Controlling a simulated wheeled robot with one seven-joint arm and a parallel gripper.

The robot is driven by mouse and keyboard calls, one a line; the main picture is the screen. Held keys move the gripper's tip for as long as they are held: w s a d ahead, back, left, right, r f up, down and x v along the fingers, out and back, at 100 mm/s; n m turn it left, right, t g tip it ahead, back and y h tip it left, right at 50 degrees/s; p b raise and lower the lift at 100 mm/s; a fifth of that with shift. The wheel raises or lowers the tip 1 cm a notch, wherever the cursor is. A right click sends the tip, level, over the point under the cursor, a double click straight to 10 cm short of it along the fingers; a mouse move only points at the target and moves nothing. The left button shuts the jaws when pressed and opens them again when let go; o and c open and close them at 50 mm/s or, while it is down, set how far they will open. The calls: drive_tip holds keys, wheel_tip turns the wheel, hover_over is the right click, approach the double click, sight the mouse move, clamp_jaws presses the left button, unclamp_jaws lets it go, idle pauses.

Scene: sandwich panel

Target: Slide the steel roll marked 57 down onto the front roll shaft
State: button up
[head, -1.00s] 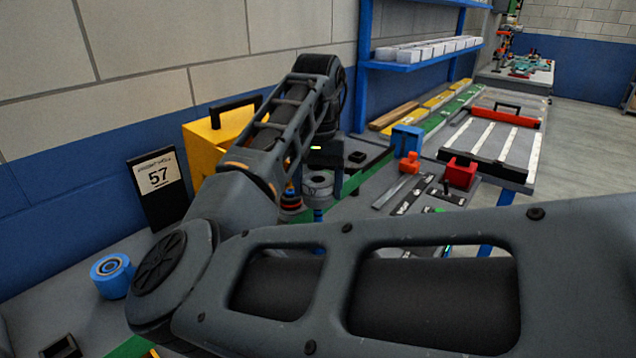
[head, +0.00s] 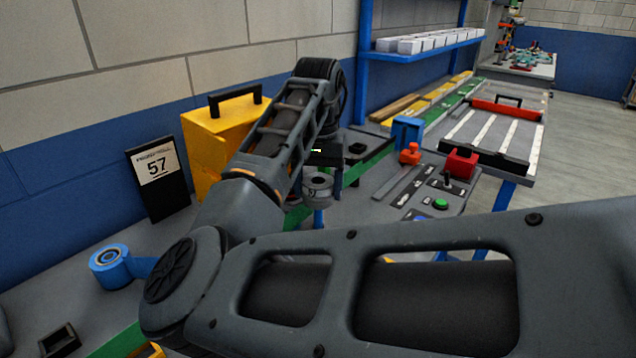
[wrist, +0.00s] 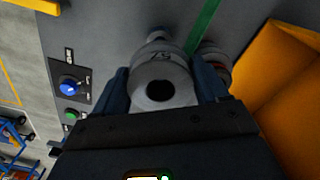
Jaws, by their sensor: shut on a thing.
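My gripper (wrist: 161,82) is shut on the roll, one finger on each side. In the head view my gripper (head: 318,176) is partly hidden by my arm. The front roll shaft (head: 318,217) appears as a blue post directly beneath the roll. I cannot tell whether the shaft's tip is inside the hole.
Another roll-like thing (wrist: 216,62) is beside the held roll. A blue tape roll (head: 108,260), red block (head: 461,163) and green button (head: 440,203) are on the bench.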

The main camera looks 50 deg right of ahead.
sight(319, 212)
drive_tip(key=shift+f, duration=0.25)
drive_tip(key=shift+f, duration=0.35)
drive_tip(key=shift+f, duration=0.3)
drive_tip(key=shift+f+b, duration=1.15)
drive_tip(key=shift+f, duration=1.3)
drive_tip(key=shift+s, duration=0.1)
